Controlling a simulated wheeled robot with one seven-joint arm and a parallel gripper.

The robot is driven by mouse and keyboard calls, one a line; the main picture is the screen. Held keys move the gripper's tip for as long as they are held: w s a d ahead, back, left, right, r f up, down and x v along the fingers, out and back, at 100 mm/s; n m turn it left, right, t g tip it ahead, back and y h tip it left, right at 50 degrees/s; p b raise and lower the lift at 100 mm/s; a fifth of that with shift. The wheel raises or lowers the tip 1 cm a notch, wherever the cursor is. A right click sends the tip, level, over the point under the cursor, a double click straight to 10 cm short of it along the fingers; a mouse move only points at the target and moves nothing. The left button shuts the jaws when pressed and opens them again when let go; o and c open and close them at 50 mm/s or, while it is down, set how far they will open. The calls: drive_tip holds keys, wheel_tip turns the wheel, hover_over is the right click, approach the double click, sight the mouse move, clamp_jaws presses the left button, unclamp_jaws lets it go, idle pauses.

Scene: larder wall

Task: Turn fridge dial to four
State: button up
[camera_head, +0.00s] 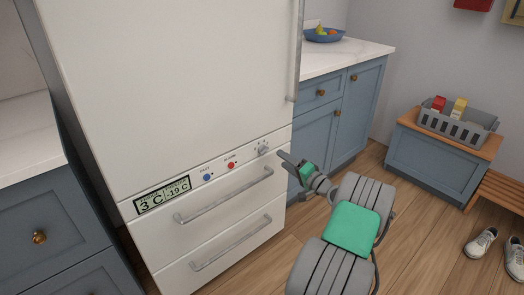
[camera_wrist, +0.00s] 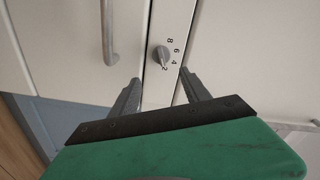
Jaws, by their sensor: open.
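The white fridge (camera_head: 170,90) stands at the left in the head view. Its grey dial (camera_head: 263,151) sits at the right end of the control strip. In the wrist view the dial (camera_wrist: 160,54) is ahead, with the numbers 8, 6, 4 and 2 beside it. Its narrow end appears to lie near the 2; the exact setting is hard to tell. My gripper (camera_wrist: 158,88) is open and empty, its two fingers either side of the line to the dial and apart from it. In the head view my gripper (camera_head: 286,158) is just right of the dial.
A display (camera_head: 162,195), a blue button (camera_head: 208,177) and a red button (camera_head: 231,165) share the strip. Drawer handles (camera_head: 225,195) stick out below, and a tall door handle (camera_head: 297,50) rises above. Blue cabinets (camera_head: 318,130) stand to the right. The wooden floor beyond is partly clear.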

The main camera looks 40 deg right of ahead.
sight(267, 150)
drive_tip(key=w, duration=0.2)
drive_tip(key=w+a, duration=0.1)
drive_tip(key=w, duration=0.2)
drive_tip(key=w+b, duration=0.1)
drive_tip(key=w, duration=0.2)
drive_tip(key=shift+w+a+r, duration=0.1)
drive_tip(key=shift+w+a, duration=0.05)
drive_tip(key=shift+c, duration=0.3)
clamp_jaws()
